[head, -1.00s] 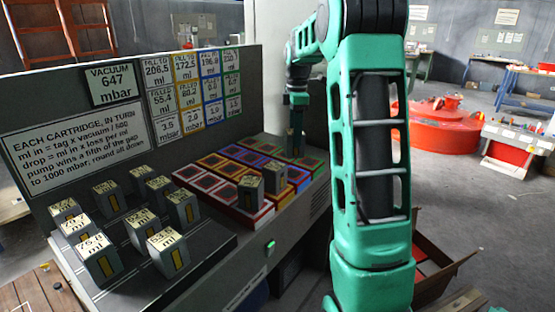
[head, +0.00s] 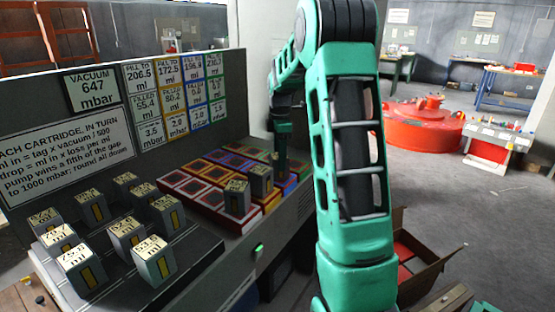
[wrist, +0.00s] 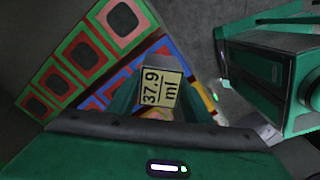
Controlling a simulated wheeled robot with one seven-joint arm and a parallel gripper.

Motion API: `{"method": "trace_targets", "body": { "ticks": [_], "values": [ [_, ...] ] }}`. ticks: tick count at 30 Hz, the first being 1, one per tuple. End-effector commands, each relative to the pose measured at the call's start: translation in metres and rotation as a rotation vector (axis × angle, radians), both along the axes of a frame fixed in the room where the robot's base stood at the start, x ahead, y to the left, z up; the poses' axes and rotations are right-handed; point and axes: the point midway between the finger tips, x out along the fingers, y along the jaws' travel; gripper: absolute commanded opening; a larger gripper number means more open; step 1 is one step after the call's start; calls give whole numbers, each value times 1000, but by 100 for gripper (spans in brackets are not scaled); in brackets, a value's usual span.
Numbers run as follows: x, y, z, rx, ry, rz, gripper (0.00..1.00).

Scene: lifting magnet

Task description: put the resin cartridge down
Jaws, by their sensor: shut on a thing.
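My gripper (head: 282,150) reaches down over the far right of the coloured socket block in the head view. In the wrist view it is shut on the resin cartridge (wrist: 161,88), whose pale top label reads 37.9 ml. The cartridge is between the fingers, in front of the blue-framed row (wrist: 120,85); whether its base touches a socket is hidden. The socket block (head: 178,183) has red, yellow, blue and green rows. One grey cartridge (head: 237,198) stands at the near end of the red row. Another cartridge (head: 260,180) stands at the near end of the yellow row.
Several labelled cartridges (head: 130,240) stand on the dark rack at the left. A board behind shows VACUUM 647 mbar (head: 93,92) and coloured cards (head: 172,95). A green-lit button (head: 258,248) is on the console front. An open box (head: 420,250) stands on the floor at right.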

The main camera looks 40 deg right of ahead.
Motion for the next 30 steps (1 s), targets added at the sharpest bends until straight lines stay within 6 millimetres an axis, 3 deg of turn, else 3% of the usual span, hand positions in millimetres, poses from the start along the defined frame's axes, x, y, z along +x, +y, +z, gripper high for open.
{"method": "trace_targets", "body": {
  "ticks": [1,2,4,17,30],
  "values": [
    [0,0,-1,0,0,0,10],
    [0,0,-1,0,1,0,50],
    [0,0,-1,0,1,0,64],
    [0,0,8,-1,-2,0,64],
    [1,0,90,-1,-3,0,64]
  ]
}}
